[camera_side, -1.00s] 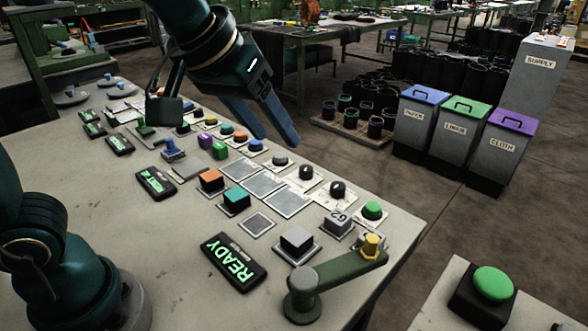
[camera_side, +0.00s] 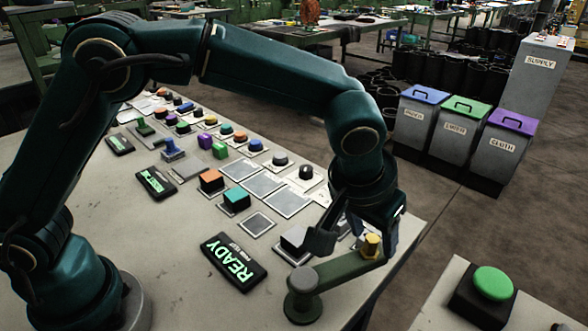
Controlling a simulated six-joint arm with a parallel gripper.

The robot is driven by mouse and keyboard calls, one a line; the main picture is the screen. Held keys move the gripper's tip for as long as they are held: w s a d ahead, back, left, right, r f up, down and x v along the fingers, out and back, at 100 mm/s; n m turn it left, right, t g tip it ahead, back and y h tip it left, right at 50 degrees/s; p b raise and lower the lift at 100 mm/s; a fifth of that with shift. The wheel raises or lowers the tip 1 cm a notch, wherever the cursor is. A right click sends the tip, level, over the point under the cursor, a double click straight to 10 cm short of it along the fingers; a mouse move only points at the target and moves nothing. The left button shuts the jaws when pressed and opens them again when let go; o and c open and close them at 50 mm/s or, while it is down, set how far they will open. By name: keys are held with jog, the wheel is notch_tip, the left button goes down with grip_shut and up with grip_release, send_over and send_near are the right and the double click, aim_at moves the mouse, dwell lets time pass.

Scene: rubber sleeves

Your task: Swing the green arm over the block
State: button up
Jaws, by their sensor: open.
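The green arm (camera_side: 340,270) is a flat bar at the front right of the table. Its round pivot (camera_side: 303,292) is at the left end and a yellow knob (camera_side: 371,245) stands at the right end. The grey block (camera_side: 294,240) sits on a pale plate behind the pivot, partly covered by my wrist's dark attachment. The bar lies to the right of the block, not over it. My gripper (camera_side: 376,238) points down at the knob, open, with one finger visible right of it. The other finger is mostly hidden, and I cannot tell whether the fingers touch the knob.
A black READY display (camera_side: 234,262) lies left of the block. Orange (camera_side: 211,181) and teal (camera_side: 236,199) blocks and several buttons stand farther back. A separate table at right holds a green button (camera_side: 493,283). The table's front left is clear.

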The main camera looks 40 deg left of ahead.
jog(key=shift+w+f, duration=0.25)
jog(key=shift+f, duration=0.35)
jog(key=shift+c, duration=0.3)
grip_shut()
jog(key=shift+r, duration=0.1)
dwell(0.7)
